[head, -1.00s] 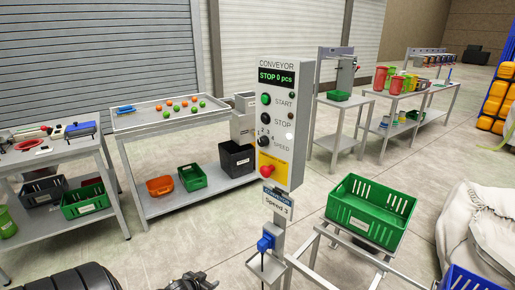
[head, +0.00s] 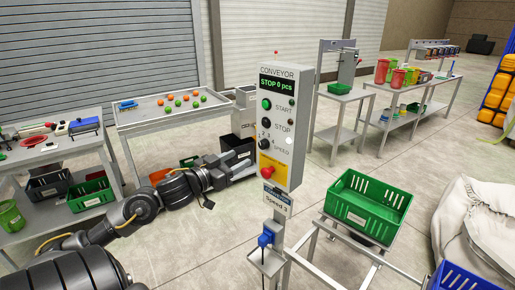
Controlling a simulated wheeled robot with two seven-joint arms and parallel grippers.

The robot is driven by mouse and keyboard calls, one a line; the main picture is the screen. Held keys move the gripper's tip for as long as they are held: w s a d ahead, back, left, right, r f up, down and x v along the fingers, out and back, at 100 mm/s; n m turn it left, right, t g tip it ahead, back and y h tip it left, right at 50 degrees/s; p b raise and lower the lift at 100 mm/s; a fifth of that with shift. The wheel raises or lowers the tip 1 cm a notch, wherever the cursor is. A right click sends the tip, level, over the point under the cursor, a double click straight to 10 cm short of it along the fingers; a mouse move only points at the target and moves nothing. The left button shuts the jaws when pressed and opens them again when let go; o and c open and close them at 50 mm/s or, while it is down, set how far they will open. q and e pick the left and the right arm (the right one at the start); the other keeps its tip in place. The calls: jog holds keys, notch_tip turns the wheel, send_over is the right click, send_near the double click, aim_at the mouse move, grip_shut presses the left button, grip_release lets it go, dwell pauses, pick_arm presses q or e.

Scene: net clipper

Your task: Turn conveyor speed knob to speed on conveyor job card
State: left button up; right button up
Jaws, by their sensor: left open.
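The grey conveyor control box (head: 297,130) stands on a post in the middle of the head view. Its screen (head: 284,83) reads STOP 0 pcs. The black speed knob (head: 265,144) sits below the STOP button, with small numbers around it; its exact pointer setting is too small to tell. The job card (head: 277,203) below the box reads Speed 3. My left gripper (head: 244,165) is open and empty, just left of the box and a little lower than the knob, apart from the knob. My right gripper is not in view.
The green START button (head: 267,104), black STOP button (head: 267,123) and red emergency button (head: 267,171) share the panel with the knob. A blue item (head: 264,240) hangs lower on the post. A green crate (head: 368,205) sits to the right. Tables stand behind my left arm.

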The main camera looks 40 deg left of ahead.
aim_at(261, 147)
pick_arm(q)
jog(key=w, duration=0.2)
jog(key=w+p, duration=0.1)
jog(key=w, duration=0.5)
jog(key=shift+d+r+p, duration=0.1)
jog(key=shift+d+p, duration=0.15)
jog(key=shift+p, duration=0.1)
jog(key=shift+w+d, duration=0.1)
jog(key=shift+w, duration=0.8)
jog(key=shift+c, duration=0.9)
jog(key=c, duration=0.8)
